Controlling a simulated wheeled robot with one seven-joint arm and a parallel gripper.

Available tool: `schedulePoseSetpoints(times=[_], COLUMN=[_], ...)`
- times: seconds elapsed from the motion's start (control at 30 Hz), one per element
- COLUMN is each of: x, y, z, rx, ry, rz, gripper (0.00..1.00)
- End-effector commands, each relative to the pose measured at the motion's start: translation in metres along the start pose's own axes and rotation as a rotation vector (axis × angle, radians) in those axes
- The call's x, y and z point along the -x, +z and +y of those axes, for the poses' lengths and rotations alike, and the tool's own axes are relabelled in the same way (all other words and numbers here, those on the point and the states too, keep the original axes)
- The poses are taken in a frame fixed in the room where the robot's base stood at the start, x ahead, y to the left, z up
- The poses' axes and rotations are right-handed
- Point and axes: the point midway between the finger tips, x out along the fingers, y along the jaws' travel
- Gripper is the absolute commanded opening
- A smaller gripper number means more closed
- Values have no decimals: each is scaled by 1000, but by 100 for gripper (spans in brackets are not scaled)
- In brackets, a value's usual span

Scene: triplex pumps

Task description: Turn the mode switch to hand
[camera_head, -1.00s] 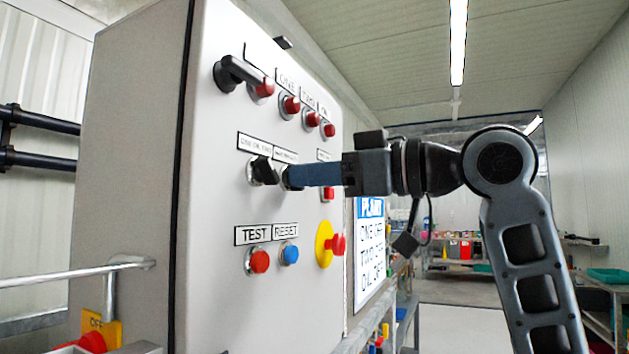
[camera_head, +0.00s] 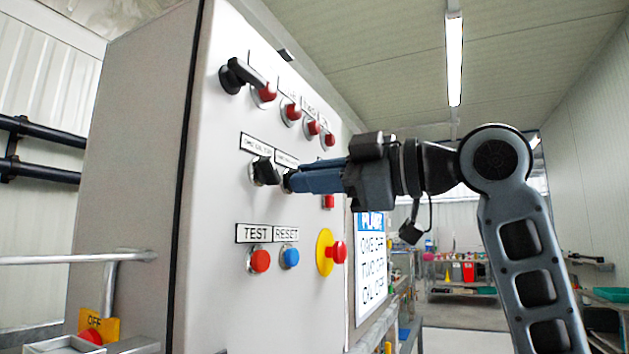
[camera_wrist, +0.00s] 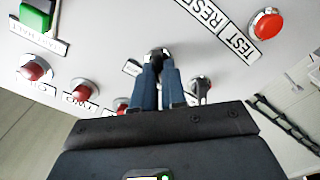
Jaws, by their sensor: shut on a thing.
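Two black selector switches sit side by side in the middle row of the grey cabinet's front. My gripper (camera_head: 290,182) is shut on the right one, the mode switch (camera_head: 287,184); its label is too small to read surely. In the wrist view my blue fingers (camera_wrist: 159,72) close around this switch's dark knob (camera_wrist: 157,52), and the fingers hide part of it. The fingers look rolled relative to the panel. The exact position of the knob is hard to tell. The other black selector (camera_head: 264,171) is just left of the fingers, apart from them.
A black handle (camera_head: 238,74) and several red lamps are above. Below are a red TEST button (camera_head: 260,261), a blue RESET button (camera_head: 289,258) and a red emergency stop (camera_head: 338,252) on a yellow plate.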

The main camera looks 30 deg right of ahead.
Motion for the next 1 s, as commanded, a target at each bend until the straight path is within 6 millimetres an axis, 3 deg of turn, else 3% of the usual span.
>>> schedulePoseSetpoints(times=[0.37,0.4,0.63,1.0], x=[0,0,0,9], y=[0,0,0,1], z=[0,0,0,0], rx=[4,4,4,3], ry=[-1,-1,-1,0], rz=[-1,-1,0,0], gripper=[0,14,36,37])
